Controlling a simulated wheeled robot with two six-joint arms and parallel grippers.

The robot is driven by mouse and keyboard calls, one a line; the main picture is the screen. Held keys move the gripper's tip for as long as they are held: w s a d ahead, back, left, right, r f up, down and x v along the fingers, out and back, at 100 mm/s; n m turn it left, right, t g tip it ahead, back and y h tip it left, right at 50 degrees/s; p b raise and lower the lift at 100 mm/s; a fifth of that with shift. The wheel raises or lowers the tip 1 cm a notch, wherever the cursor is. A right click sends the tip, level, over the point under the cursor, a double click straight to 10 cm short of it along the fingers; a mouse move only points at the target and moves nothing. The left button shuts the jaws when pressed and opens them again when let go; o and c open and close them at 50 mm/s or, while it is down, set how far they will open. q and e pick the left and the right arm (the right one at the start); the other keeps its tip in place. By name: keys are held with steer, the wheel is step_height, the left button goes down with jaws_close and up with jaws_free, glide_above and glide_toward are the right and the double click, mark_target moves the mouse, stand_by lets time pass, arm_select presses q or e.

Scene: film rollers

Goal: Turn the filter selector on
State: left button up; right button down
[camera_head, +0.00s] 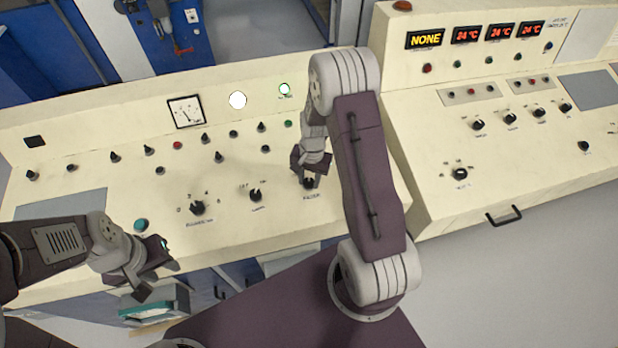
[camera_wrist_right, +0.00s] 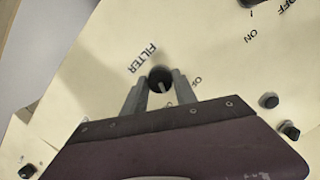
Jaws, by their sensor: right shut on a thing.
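The filter selector (camera_wrist_right: 160,79) is a round black knob with a pale pointer line, beside the printed word FILTER in the right wrist view. It also shows on the cream console in the head view (camera_head: 308,184). My right gripper (camera_wrist_right: 160,88) has one finger on each side of the knob and is shut on it. The gripper shows above the knob in the head view (camera_head: 309,174). Part of the ON/OFF lettering by the knob is hidden by a finger. My left gripper (camera_head: 158,271) is open and empty near the console's front left edge.
The cream console (camera_head: 330,225) carries several other knobs, including the large one (camera_head: 197,208) and a smaller one (camera_head: 256,195) left of the filter selector. A teal button (camera_head: 141,225) lies near my left gripper. A second console panel (camera_head: 440,205) adjoins on the right.

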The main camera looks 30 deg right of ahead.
mark_target(311, 181)
steer(key=shift+w+r+m, duration=0.1)
steer(key=shift+m, duration=0.9)
steer(key=c, duration=1)
jaws_free()
step_height(311, 181, up, 9)
steer(key=shift+s+d, duration=0.25)
steer(key=shift+s, duration=0.05)
